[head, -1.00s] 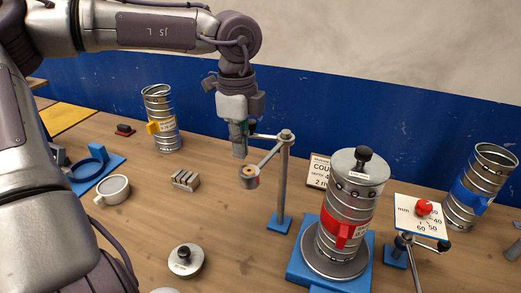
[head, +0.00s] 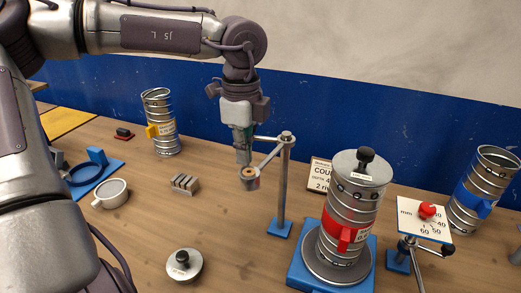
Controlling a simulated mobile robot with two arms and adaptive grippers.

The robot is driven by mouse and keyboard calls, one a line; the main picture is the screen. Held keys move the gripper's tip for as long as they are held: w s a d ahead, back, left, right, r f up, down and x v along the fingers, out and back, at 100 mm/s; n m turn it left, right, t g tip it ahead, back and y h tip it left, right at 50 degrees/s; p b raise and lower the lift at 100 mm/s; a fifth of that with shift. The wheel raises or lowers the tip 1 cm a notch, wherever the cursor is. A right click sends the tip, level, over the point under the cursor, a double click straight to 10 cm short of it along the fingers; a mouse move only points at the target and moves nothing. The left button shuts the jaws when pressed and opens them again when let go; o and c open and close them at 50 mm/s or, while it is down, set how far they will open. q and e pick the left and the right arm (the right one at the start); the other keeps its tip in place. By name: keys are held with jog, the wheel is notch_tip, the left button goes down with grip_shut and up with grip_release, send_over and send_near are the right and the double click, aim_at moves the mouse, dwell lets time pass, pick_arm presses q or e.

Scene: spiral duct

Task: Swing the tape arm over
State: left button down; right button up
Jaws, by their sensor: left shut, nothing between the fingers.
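The tape arm (head: 268,157) reaches out to the left from the top of an upright post (head: 282,185) on a blue base. A small tape roll (head: 250,177) hangs at its free end. My left gripper (head: 243,158) points down just above and behind the tape roll, its fingers shut. I cannot tell whether its fingertips touch the arm. The spiral duct (head: 349,215) with a red clip stands upright on a blue turntable base to the right of the post, with a black-knobbed lid on top. My right gripper is not in view.
A dial card (head: 424,219) on a stand and a blue-tagged duct (head: 482,188) are at the right. A yellow-tagged duct (head: 161,123), a white cup (head: 110,194), a grey slotted block (head: 185,184) and a round lid (head: 184,265) stand on the left.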

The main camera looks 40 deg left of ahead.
pick_arm(q)
jog(key=shift+w+d+b, duration=0.2)
jog(key=shift+d+b, duration=0.4)
jog(key=shift+d, duration=0.85)
jog(key=shift+w+d+b, duration=0.15)
jog(key=shift+d+b, duration=0.45)
jog(key=shift+d, duration=0.85)
notch_tip(320, 180, up, 9)
jog(key=p, duration=0.4)
jog(key=shift+p, duration=0.3)
